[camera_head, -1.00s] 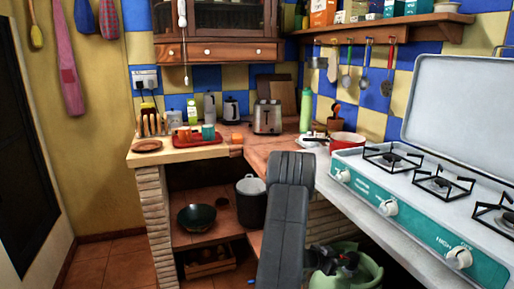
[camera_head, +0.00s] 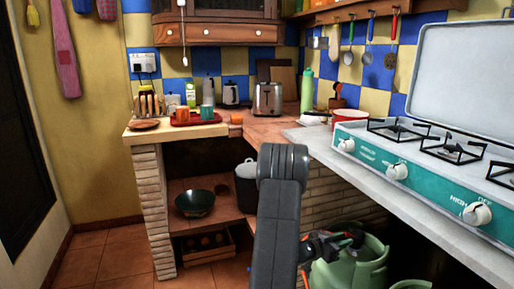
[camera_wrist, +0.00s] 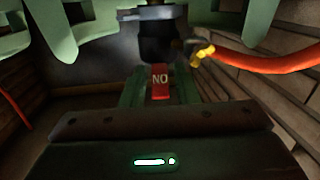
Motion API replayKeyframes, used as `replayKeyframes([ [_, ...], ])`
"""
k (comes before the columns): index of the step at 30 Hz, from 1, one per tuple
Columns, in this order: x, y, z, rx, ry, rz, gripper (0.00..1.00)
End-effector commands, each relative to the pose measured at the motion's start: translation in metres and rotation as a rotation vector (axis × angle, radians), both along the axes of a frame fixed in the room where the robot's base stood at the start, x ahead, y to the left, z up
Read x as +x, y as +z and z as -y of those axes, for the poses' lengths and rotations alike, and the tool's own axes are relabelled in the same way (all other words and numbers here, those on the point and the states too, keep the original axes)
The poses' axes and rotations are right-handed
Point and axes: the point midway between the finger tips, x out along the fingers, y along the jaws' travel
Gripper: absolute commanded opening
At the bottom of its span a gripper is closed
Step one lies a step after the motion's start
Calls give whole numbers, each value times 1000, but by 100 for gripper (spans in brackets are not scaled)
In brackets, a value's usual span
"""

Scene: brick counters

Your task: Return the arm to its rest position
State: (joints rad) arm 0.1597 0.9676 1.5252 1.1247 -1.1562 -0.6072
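My arm stands in the lower middle of the head view, its dark grey link (camera_head: 276,220) upright in front of the counter corner. In the wrist view the dark body of my gripper (camera_wrist: 160,125) fills the lower part, with a small green light. A red tag marked NO (camera_wrist: 160,82) shows just beyond the gripper body. Nothing is clearly held.
A green gas cylinder (camera_head: 352,272) stands under the counter, close to my arm; its orange hose (camera_wrist: 265,64) shows in the wrist view. The stove (camera_head: 420,165) is at right. A dark pot (camera_head: 246,188) and wok (camera_head: 195,203) sit on the low shelf. Floor is clear at left.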

Motion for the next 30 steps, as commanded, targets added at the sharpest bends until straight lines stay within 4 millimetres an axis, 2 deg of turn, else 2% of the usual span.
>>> replayKeyframes([
  [1,0,-7,0,-16,1,8,27],
  [8,0,-8,-1,-79,2,39,27],
  [9,-2,-2,-8,-76,5,36,27],
  [15,-9,-3,-21,-76,3,36,27],
  [30,-8,-5,-25,-77,15,38,27],
])
